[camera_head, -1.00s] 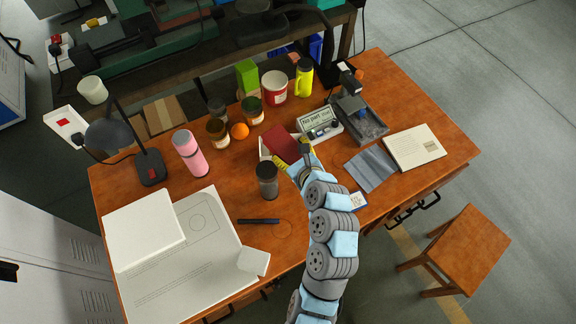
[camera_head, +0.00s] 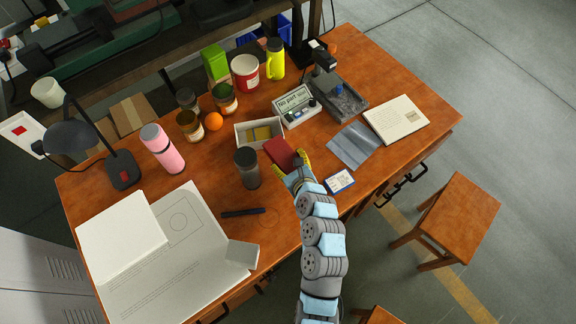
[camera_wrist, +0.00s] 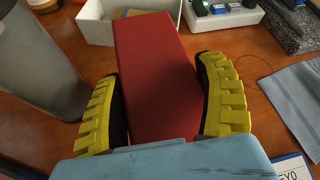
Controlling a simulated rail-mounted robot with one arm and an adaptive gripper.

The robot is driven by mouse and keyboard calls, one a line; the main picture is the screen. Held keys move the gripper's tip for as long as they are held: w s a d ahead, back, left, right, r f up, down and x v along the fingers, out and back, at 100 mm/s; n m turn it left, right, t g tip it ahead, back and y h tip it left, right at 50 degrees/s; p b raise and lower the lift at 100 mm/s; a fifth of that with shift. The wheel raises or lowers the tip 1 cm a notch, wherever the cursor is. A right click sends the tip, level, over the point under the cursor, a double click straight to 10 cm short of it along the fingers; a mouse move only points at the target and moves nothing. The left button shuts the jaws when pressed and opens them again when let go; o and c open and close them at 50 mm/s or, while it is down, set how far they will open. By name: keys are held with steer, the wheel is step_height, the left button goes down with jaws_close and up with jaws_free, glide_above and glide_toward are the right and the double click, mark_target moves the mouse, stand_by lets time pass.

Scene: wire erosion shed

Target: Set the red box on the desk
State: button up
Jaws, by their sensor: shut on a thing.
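The red box (camera_head: 281,154) is between the yellow fingers of my gripper (camera_head: 291,167), close to the desktop in front of a white open box. In the wrist view the red box (camera_wrist: 156,75) fills the middle, with a finger pressed against each side of it by my gripper (camera_wrist: 165,105). I cannot tell whether its underside touches the wood. The desk (camera_head: 300,211) is orange-brown wood with many things on it.
A grey tumbler (camera_head: 247,168) stands just left of my gripper. The white open box (camera_head: 243,137) holds yellowish pieces. A grey cloth (camera_head: 354,144) and a blue-edged card (camera_head: 340,181) lie to the right. A dark pen (camera_head: 243,212) lies at front left.

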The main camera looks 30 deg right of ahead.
mark_target(289, 167)
steer(key=shift+f+b, duration=0.4)
steer(key=shift+f, duration=1.55)
steer(key=shift+f, duration=0.15)
steer(key=o, duration=1.2)
steer(key=shift+s+r, duration=0.15)
steer(key=shift+r, duration=0.1)
steer(key=p+v, duration=0.1)
steer(key=v, duration=0.9)
steer(key=shift+f, duration=0.1)
steer(key=shift+v, duration=0.85)
